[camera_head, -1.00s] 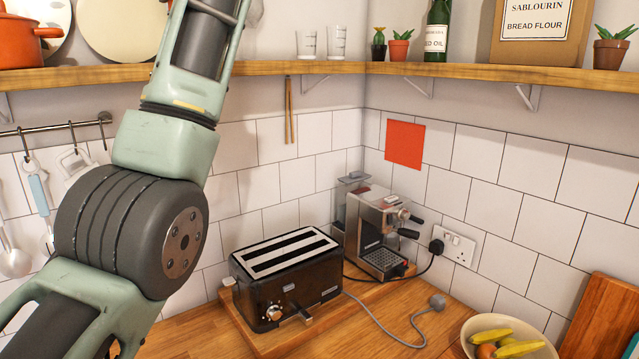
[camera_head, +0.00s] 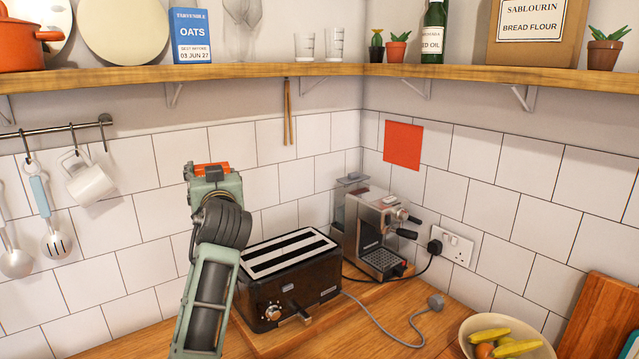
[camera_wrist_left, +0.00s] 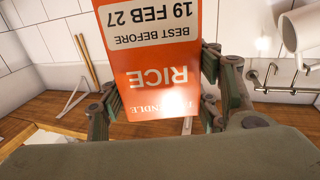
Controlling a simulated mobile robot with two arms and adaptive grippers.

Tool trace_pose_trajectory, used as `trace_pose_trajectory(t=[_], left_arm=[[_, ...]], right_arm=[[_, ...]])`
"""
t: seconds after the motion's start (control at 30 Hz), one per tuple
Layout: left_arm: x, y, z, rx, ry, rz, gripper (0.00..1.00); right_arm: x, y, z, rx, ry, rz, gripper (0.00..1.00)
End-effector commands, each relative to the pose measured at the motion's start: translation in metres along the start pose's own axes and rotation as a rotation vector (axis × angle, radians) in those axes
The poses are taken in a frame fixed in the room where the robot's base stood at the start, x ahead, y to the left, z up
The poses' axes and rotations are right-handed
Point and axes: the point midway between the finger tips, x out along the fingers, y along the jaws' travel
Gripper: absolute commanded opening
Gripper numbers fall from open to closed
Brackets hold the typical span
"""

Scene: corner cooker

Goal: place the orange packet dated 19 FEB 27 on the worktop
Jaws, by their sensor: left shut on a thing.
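The orange packet (camera_wrist_left: 155,60) is in my left gripper in the left wrist view. It is marked RICE and BEST BEFORE 19 FEB 27, upside down in that picture. My left gripper (camera_wrist_left: 160,85) is shut on it, one finger on each side. In the head view only an orange strip of the packet (camera_head: 211,168) shows above my left gripper (camera_head: 208,184), left of the toaster and against the tiled wall. My right gripper is not in view.
A black toaster (camera_head: 290,285) and a coffee machine (camera_head: 378,235) stand on a board at the corner. A fruit bowl (camera_head: 480,330) is at the right. A shelf (camera_head: 230,71) holds a blue oats box (camera_head: 191,36). A mug (camera_head: 92,182) hangs left.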

Motion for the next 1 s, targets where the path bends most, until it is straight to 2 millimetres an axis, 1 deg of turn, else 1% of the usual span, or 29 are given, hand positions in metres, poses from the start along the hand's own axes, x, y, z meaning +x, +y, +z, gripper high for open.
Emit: trace_pose_trajectory(t=[0.03,0.2,0.3,0.37,0.5,0.57,0.7,0.83,1.0], left_arm=[[-0.006,-0.004,0.022,0.002,-0.003,0.009,0.21],[-0.03,-0.013,0.082,0.002,-0.002,0.049,0.21],[-0.049,-0.019,0.113,0.002,-0.003,0.074,0.21],[-0.062,-0.023,0.131,0.003,-0.003,0.09,0.21],[-0.095,-0.031,0.167,0.003,-0.002,0.129,0.21],[-0.111,-0.035,0.181,0.002,-0.003,0.147,0.21],[-0.15,-0.045,0.208,0.001,-0.003,0.189,0.21],[-0.188,-0.054,0.226,0.002,-0.002,0.23,0.21],[-0.24,-0.064,0.24,0.002,-0.003,0.287,0.21]], right_arm=[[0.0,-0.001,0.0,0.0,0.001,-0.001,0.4],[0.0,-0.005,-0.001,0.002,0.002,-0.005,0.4],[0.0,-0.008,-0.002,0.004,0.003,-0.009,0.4],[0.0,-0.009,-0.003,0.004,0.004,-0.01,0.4],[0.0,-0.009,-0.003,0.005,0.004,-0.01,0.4],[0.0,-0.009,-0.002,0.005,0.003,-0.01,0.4],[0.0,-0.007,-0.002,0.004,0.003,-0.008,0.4],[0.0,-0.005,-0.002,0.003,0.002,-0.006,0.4],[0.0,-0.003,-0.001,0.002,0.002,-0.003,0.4]])
